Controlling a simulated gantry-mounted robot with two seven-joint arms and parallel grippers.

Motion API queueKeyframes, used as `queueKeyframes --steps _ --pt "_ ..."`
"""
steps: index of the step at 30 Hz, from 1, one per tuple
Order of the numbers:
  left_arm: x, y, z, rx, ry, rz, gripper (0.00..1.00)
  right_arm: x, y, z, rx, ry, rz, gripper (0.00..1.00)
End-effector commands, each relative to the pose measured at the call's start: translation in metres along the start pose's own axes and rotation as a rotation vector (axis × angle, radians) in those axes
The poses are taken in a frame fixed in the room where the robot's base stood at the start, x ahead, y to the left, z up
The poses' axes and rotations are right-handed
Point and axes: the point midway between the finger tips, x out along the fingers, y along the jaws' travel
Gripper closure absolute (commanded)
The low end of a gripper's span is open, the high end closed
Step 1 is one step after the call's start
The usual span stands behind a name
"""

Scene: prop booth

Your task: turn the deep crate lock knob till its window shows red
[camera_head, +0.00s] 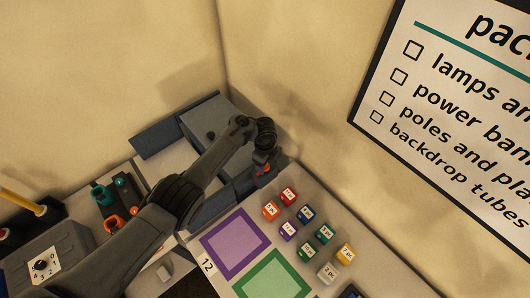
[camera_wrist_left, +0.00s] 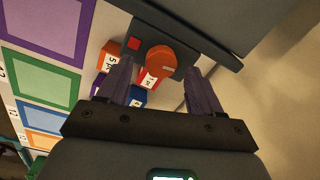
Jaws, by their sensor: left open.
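The lock knob (camera_wrist_left: 160,62) is a round orange knob on a dark plate on the grey deep crate (camera_head: 205,118). My left gripper (camera_head: 262,160) is at the crate's front right side in the head view. In the left wrist view its fingers (camera_wrist_left: 159,68) are open, with the knob appearing between their tips. I cannot tell whether they touch it. In the head view the gripper mostly hides the knob. My right gripper is not in view.
Several small numbered blocks (camera_head: 305,213) stand on the table near the gripper. Purple (camera_head: 240,215) and green (camera_head: 243,288) framed squares lie on the table. A grey box with a dial (camera_head: 41,265) is at the lower left. Walls close in behind the crate.

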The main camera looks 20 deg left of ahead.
Motion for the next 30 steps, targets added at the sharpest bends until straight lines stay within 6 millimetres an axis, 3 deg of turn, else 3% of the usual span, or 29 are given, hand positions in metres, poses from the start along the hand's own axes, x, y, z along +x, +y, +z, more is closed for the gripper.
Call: queueKeyframes --steps 6,15,30 --pt "-0.042 -0.001 0.0 0.0 0.0 -0.004 0.35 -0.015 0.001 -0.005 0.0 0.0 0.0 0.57" --pt "-0.083 0.0 0.0 -0.001 0.0 -0.001 0.35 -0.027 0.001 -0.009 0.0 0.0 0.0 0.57" --pt "-0.092 0.0 0.0 -0.001 -0.001 -0.001 0.35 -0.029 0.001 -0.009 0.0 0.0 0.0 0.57"
